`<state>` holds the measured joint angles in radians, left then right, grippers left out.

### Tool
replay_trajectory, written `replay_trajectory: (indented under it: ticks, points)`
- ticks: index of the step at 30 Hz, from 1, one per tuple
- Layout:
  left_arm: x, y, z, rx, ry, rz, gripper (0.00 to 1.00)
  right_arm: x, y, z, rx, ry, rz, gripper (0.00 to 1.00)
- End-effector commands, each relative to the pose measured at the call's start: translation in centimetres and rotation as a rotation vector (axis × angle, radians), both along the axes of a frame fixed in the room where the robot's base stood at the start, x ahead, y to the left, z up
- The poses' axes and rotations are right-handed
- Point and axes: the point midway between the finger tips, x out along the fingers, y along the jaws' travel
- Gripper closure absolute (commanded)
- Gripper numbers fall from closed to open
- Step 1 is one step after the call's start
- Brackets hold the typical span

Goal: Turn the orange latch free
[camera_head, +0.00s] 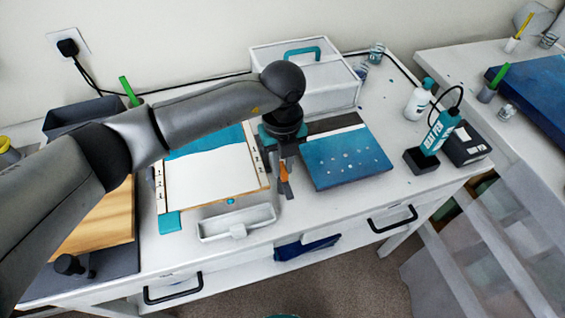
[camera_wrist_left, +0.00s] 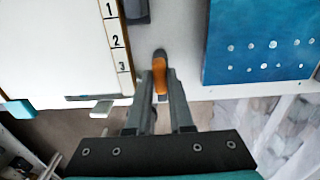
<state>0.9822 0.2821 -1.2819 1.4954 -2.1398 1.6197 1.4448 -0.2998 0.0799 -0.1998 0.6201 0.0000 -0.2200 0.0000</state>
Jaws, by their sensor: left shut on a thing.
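The orange latch (camera_head: 284,174) is a small upright piece at the front of the table, between the white framed panel (camera_head: 215,170) and the blue board (camera_head: 345,160). My left gripper (camera_head: 286,178) reaches down over it from above. In the left wrist view, the rounded orange latch (camera_wrist_left: 160,74) sits between the two fingers of my left gripper (camera_wrist_left: 161,84), which is shut on it. The fingers hide part of the latch's sides. My right gripper is not in view.
A white tray (camera_head: 212,226) sits at the front edge. A white box with a teal handle (camera_head: 302,52) stands behind. A white bottle (camera_head: 417,104) and a teal bottle (camera_head: 440,130) stand at the right. The numbered strip (camera_wrist_left: 116,38) lies left of the latch.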

Motion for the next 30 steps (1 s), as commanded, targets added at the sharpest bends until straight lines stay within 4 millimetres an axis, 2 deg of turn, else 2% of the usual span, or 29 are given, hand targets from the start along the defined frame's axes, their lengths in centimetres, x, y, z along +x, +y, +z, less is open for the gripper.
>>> replay_trajectory:
  ticks: [1,2,10,20,23,30]
  points:
    - [0.1,0.0,0.1,-0.001,-0.003,0.004,1.0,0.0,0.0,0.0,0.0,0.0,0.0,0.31]
    - [0.1,0.0,0.1,-0.001,-0.003,0.004,0.79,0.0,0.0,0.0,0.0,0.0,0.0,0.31]
    - [0.1,0.0,0.0,-0.001,-0.001,0.001,0.5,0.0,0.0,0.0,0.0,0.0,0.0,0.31]
    - [0.1,0.0,0.6,-0.001,-0.003,0.0,0.5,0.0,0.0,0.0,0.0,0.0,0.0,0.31]
    - [0.1,0.0,1.9,-0.002,-0.003,0.0,0.5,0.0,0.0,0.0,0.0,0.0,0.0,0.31]
    - [0.2,-0.1,7.5,-0.003,-0.007,-0.001,0.5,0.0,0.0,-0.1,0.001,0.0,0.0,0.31]
